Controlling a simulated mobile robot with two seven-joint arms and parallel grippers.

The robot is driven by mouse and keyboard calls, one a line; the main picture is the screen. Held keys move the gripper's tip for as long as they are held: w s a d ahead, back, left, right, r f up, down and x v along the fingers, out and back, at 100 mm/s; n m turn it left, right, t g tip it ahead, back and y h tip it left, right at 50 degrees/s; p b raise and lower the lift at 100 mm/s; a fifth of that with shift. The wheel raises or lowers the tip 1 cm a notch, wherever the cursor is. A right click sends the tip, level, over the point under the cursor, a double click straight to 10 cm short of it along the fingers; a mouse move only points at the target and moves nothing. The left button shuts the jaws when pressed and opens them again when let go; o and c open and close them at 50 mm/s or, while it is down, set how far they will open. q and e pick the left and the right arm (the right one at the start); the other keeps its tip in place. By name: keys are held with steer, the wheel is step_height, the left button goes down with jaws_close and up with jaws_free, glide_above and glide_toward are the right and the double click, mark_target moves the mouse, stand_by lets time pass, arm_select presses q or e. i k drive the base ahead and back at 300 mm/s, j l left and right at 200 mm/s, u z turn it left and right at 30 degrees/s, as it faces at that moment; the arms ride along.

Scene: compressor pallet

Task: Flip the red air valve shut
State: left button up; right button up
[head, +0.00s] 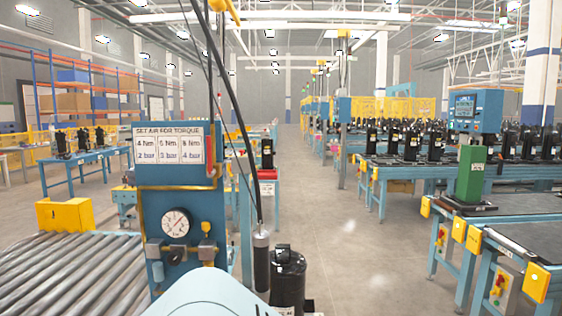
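A blue panel (180,215) stands left of centre, with a torque and pressure chart (167,146) at its top. A round pressure gauge (176,223) sits below the chart, above a dark regulator knob (174,256). A small red and orange fitting (213,171) is at the panel's upper right edge, by a vertical pipe. It looks like the red air valve, but it is too small to tell its handle position. Neither of my grippers is in view, and nothing touches the panel's front.
A tool (261,262) hangs on a black cable right of the panel, beside a black compressor (288,278). A roller conveyor (70,275) lies at left. Blue workbenches (500,240) stand at right. The central aisle floor (345,235) is clear.

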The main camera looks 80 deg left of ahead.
mark_target(211, 172)
steer(key=u, duration=3)
steer(key=i+j, duration=0.15)
steer(key=j, duration=0.2)
steer(key=i+j, duration=0.15)
steer(key=j, duration=0.25)
steer(key=i+j, duration=0.15)
steer(key=j, duration=0.2)
steer(key=i+j, duration=0.15)
steer(key=j, duration=0.25)
steer(key=i+j, duration=0.15)
steer(key=j, duration=0.2)
steer(key=u, duration=0.05)
